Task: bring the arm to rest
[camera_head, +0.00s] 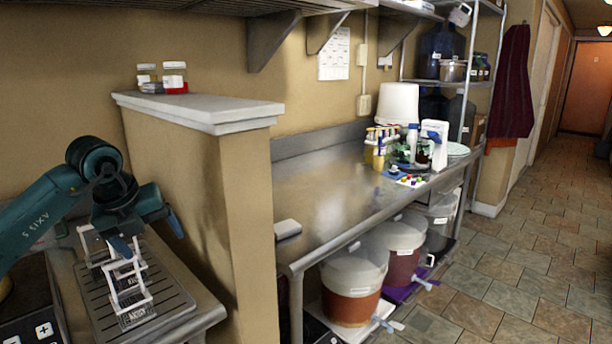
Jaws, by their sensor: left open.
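My left arm (45,208) comes in from the left, dark teal, and bends downward at the wrist. My left gripper (130,290) hangs over a dark slotted tray (172,302) on the counter at the lower left. I cannot tell whether the fingertips touch the tray. My right gripper is not in the picture.
A tan half wall (190,185) with a white ledge (200,110) stands right of my arm. Beyond it is a steel table (330,195) with bottles, and ferment buckets (352,285) below. The tiled floor (520,265) at right is clear.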

